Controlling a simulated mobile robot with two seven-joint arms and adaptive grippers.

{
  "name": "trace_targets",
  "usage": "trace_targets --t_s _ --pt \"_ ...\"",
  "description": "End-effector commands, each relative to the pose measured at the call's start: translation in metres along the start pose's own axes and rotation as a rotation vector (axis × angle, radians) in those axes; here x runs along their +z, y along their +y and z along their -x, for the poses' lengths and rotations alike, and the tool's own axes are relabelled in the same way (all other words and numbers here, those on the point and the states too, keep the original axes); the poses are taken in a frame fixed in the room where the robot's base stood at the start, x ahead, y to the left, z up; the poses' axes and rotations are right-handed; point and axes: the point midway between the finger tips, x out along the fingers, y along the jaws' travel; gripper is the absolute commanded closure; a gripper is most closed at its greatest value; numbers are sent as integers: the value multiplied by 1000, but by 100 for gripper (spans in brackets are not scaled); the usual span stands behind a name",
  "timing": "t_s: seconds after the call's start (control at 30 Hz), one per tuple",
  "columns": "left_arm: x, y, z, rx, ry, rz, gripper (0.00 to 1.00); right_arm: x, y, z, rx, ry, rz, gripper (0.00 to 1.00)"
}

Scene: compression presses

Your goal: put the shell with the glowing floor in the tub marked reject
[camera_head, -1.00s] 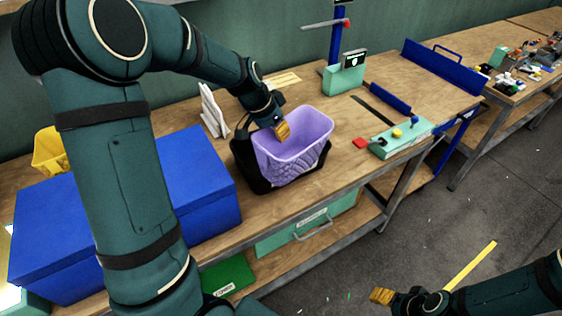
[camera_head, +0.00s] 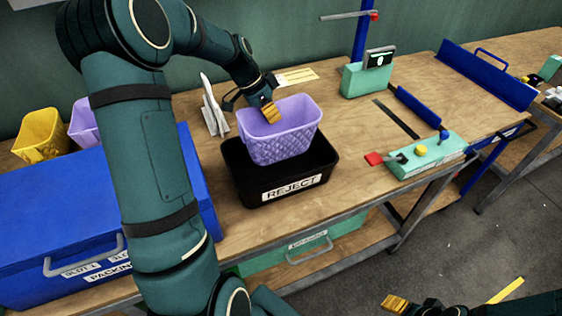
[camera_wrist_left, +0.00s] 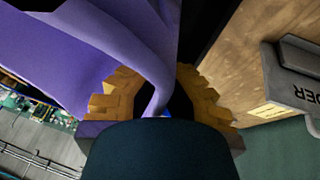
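A purple shell (camera_head: 283,148) with a quilted outer wall is held upright at the mouth of a black tub marked REJECT (camera_head: 291,188). Its lower end overlaps the tub's opening; I cannot tell whether it is inside or just above. My left gripper (camera_head: 269,111) is at the shell's rear rim. In the left wrist view the purple wall (camera_wrist_left: 150,50) passes between its yellow fingertips (camera_wrist_left: 160,95), which are shut on it. The shell's floor is hidden. My right gripper (camera_head: 395,303) is low at the bottom right, away from the bench; its finger gap does not show.
A blue box (camera_head: 50,210) stands left, with a yellow container (camera_head: 42,137) and another purple shell (camera_head: 84,122) behind it. A white upright holder (camera_head: 213,108) stands behind the tub. A green control box (camera_head: 425,157) and press base (camera_head: 366,78) are right.

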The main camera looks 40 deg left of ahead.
Motion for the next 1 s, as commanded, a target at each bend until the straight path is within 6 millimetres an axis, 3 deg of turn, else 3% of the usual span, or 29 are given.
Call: trace_targets --t_s 0.2,0.43,0.63,1.0 --pt "13 -7 -32 3 -2 2 100 -1 3 -7 0 3 1 37" --pt "21 -11 -51 2 -1 1 100 -2 4 -11 0 6 1 37" --pt "34 -18 -79 1 -1 2 100 -2 6 -18 0 9 1 37" --pt "36 -19 -85 -1 0 0 100 -3 7 -19 0 10 1 37"
